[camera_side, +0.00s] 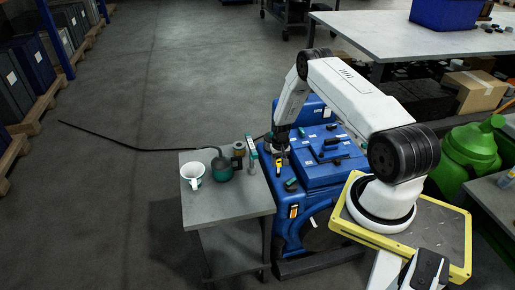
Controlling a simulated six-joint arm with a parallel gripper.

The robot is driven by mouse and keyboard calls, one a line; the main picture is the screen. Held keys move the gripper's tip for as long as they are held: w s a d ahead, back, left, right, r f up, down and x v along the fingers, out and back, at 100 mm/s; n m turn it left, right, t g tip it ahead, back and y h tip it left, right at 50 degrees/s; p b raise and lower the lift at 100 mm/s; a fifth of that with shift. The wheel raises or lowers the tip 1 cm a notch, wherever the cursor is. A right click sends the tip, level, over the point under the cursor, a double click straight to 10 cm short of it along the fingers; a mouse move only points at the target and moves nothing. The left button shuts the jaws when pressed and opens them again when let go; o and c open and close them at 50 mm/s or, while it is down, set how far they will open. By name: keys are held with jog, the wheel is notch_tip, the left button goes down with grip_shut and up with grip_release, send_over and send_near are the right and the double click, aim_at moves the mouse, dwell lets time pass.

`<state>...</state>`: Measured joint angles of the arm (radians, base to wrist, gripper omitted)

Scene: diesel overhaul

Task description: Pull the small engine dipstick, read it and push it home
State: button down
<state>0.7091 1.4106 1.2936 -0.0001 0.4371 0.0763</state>
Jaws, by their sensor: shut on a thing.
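The small engine (325,172) is a blue block right of a small grey table. My gripper (279,158) points down over the engine's left edge and is shut on the dipstick (279,163), of which only a small yellow part shows at the fingertips. The rest of the dipstick is too small or hidden, so I cannot tell how far it sits in the engine.
A green container (468,155) stands at right.

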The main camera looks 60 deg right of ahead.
aim_at(279, 166)
jog(key=shift+f, duration=0.1)
jog(key=shift+f, duration=1.75)
jog(key=shift+c, duration=0.9)
grip_release()
jog(key=shift+r, duration=0.15)
jog(key=shift+r, duration=3.75)
